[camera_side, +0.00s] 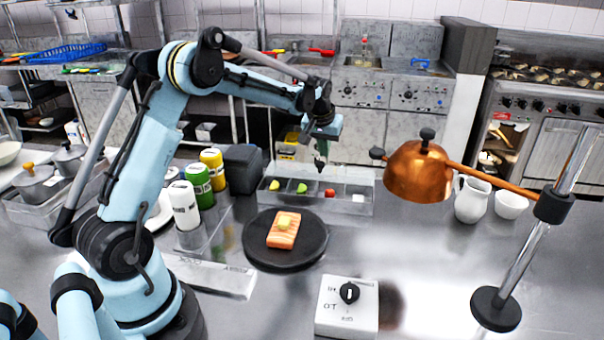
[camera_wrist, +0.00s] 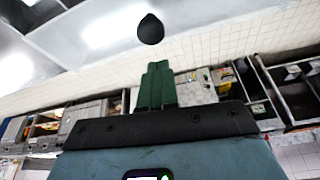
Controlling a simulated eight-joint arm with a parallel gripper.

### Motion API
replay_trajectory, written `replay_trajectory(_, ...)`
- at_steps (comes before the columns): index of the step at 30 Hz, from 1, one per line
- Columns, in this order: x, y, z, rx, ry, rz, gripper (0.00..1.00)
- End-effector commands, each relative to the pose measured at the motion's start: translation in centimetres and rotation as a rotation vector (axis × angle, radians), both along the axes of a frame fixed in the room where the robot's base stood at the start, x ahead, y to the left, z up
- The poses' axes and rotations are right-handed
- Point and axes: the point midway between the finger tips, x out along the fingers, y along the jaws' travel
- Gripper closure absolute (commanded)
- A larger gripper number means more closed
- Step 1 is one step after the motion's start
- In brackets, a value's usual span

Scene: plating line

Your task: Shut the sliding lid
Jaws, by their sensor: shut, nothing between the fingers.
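A clear-walled compartment bin (camera_side: 318,207) stands behind the dark round board. Its compartments hold a yellow piece (camera_side: 274,185), a green piece (camera_side: 302,188), a red piece (camera_side: 330,193) and a white piece (camera_side: 358,198). I cannot make out a separate sliding lid on it. My gripper (camera_side: 320,164) points down over the back middle of the bin, shut and empty. Whether it touches the bin is not clear. In the wrist view my green fingers (camera_wrist: 156,84) are together, with a dark rounded thing (camera_wrist: 150,29) beyond them that I cannot identify.
A dark round board (camera_side: 258,256) holds a salmon piece (camera_side: 284,229). A copper lamp (camera_side: 418,172) hangs to the right of the bin on a stand. Shaker bottles (camera_side: 184,205) and a black box (camera_side: 243,168) stand left. A white switch box (camera_side: 347,305) is in front.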

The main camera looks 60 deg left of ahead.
Motion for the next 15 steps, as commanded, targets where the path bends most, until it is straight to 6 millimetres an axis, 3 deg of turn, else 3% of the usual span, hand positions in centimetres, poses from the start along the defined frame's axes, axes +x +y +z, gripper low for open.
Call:
replay_trajectory(6, -1.22, -0.89, -0.26, 0.0, 0.0, 0.0, 1.0)
replay_trajectory(15, -1.37, -1.01, -0.28, 0.0, 0.0, 0.0, 1.0)
